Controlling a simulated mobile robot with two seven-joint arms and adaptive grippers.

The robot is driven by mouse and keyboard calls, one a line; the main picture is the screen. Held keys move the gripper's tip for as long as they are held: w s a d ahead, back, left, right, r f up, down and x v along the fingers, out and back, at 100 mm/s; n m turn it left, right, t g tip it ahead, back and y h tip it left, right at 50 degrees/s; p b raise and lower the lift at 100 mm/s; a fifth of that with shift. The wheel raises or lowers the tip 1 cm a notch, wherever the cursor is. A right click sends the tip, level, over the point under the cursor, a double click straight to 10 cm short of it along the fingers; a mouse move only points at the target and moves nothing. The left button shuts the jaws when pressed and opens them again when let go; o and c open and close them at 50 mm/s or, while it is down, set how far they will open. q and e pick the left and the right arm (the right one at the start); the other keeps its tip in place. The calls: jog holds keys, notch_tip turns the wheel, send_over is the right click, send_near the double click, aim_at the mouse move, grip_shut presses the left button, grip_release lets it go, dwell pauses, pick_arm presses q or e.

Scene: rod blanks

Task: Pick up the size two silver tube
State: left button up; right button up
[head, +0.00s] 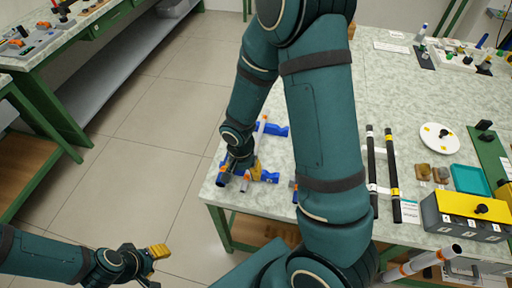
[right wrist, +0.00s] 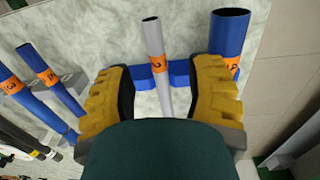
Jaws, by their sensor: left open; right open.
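The mark on the label looks like a 2 but is hard to read. The tube appears to be in a blue holder (right wrist: 180,72). The fingers are open, one on each side, with gaps to the tube. Its lower part is hidden by my gripper. In the head view my right gripper (head: 243,172) is over the table's near left corner. My left gripper (head: 156,266) is open and empty over the floor, away from the table.
More blue tubes (right wrist: 35,68) with orange labels are on the left. Black rods (head: 393,180), a teal tray (head: 470,181) and a yellow-topped box (head: 470,206) are farther right on the table.

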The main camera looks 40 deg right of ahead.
aim_at(246, 179)
jog(key=f, duration=0.2)
jog(key=f+b, duration=0.1)
jog(key=shift+s+d+f, duration=0.1)
jog(key=shift+s+f, duration=0.1)
jog(key=shift+f, duration=0.2)
grip_shut()
jog(key=shift+r, duration=0.15)
